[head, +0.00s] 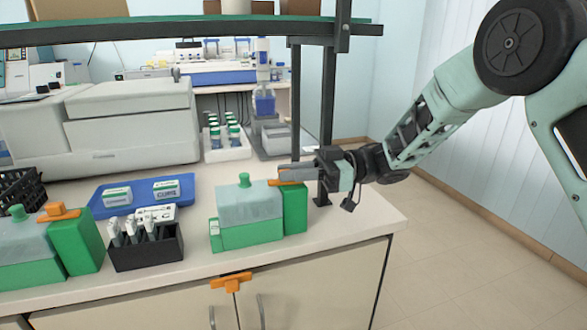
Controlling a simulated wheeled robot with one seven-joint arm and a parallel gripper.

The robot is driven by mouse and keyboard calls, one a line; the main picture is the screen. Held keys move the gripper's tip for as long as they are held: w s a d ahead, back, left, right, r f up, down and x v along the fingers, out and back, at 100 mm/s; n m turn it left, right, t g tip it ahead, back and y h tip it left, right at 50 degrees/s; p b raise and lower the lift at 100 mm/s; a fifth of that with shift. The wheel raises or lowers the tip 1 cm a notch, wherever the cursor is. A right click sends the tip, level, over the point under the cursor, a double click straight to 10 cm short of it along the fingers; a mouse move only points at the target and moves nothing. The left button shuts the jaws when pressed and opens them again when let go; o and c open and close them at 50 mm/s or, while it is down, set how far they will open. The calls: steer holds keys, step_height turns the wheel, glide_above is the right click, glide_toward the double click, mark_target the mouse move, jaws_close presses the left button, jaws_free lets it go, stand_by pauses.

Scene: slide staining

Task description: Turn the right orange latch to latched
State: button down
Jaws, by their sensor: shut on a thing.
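The right orange latch (284,183) is on top of the green end block of the right green box (250,237), which has a pale translucent lid with a green knob (244,180). My gripper (286,173) reaches in from the right and is shut on this latch. The fingers cover part of the latch, so its exact turn angle is hard to tell. Another orange latch (58,211) sits on the left green box (78,242). A third orange latch (231,282) is on the cabinet doors below the counter.
A dark shelf post (326,110) rises just behind my gripper. The counter's right front corner (375,222) is clear.

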stand_by(0.3)
steer(key=c, duration=1.4)
jaws_free()
steer(key=w+d+b, duration=0.1)
steer(key=w+d, duration=0.2)
steer(key=d, duration=1.4)
steer(key=shift+d, duration=0.1)
